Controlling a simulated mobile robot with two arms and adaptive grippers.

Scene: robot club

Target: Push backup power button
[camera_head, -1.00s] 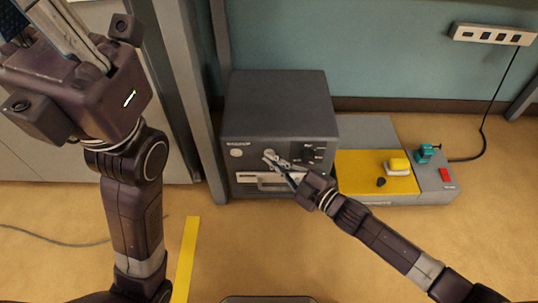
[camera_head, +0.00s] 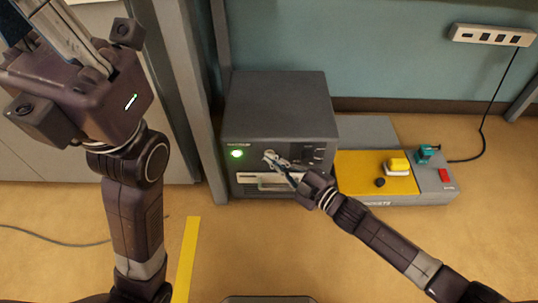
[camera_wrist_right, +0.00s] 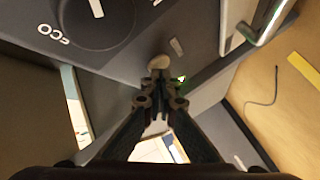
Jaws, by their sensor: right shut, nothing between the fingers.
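A dark grey power box (camera_head: 275,105) stands on the floor against the wall. A round indicator (camera_head: 237,154) at the left of its front glows green. My right gripper (camera_head: 270,157) is shut and empty, with its tips at the middle of the front panel. In the right wrist view, the fingertips (camera_wrist_right: 160,82) are right at a pale round button (camera_wrist_right: 160,63). They look in contact with it, but the exact contact is hard to tell. My left gripper (camera_head: 75,35) is raised at the upper left, its tips cut off by the frame.
A dial marked ECO (camera_wrist_right: 97,18) is beside the button, and a metal handle (camera_wrist_right: 262,22) is on the other side. A grey and yellow unit (camera_head: 365,180) stands right of the box. A grey post (camera_head: 190,100) is close on the left. A power strip (camera_head: 492,35) hangs on the wall.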

